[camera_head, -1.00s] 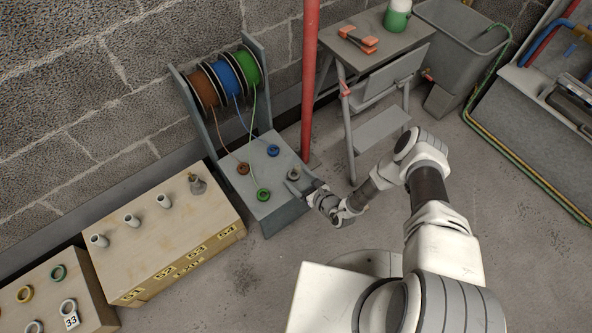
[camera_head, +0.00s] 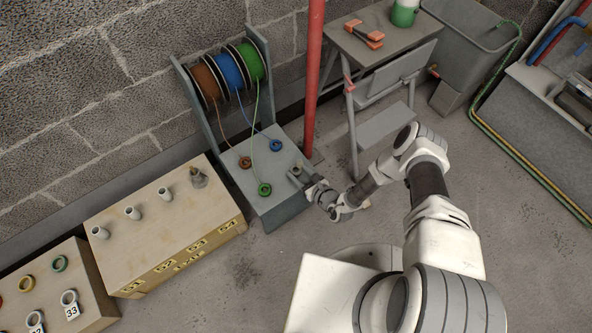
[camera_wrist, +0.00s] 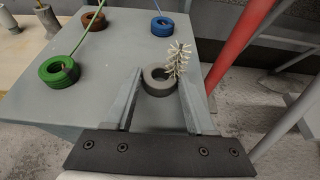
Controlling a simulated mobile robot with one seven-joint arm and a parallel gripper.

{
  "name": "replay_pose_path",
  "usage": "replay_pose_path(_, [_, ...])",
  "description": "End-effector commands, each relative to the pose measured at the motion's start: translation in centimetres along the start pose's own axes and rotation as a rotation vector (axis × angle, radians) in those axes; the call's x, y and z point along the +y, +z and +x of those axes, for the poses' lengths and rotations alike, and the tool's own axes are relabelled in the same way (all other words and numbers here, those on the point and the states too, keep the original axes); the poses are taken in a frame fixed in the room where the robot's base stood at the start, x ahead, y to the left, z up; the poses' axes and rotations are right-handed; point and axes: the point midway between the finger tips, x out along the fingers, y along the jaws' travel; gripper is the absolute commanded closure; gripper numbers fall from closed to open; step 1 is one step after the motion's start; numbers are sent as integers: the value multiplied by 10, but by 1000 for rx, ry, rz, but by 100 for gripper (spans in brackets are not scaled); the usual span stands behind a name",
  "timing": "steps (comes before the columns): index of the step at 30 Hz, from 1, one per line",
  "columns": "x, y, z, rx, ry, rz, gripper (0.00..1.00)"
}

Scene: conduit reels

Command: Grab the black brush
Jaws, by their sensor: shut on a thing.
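The black brush shows in the wrist view as a dark grey ring-shaped body (camera_wrist: 159,84) with pale bristles (camera_wrist: 178,60) sticking up behind it, a little to the right. My gripper (camera_wrist: 160,77) has one finger on each side of the ring and is shut on it. In the head view my gripper (camera_head: 303,179) is at the right edge of the grey reel stand's top (camera_head: 240,180). The brush (camera_head: 297,169) is small there and partly covered by the gripper. Whether it touches the stand top is unclear.
A red pole (camera_head: 312,80) rises behind my gripper. A wooden bench (camera_head: 165,225) stands left.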

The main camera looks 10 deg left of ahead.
Motion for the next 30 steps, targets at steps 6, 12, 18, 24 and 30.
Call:
replay_pose_path(6, [0, 0, 0, 0, 0, 0, 98])
replay_pose_path(12, [0, 6, -2, -1, -1, 0, 98])
replay_pose_path(18, [-1, 28, -11, -1, -1, 0, 98])
replay_pose_path(24, [0, 46, -44, 3, -1, 3, 98])
replay_pose_path(30, [1, 54, -97, 2, -2, 4, 98])
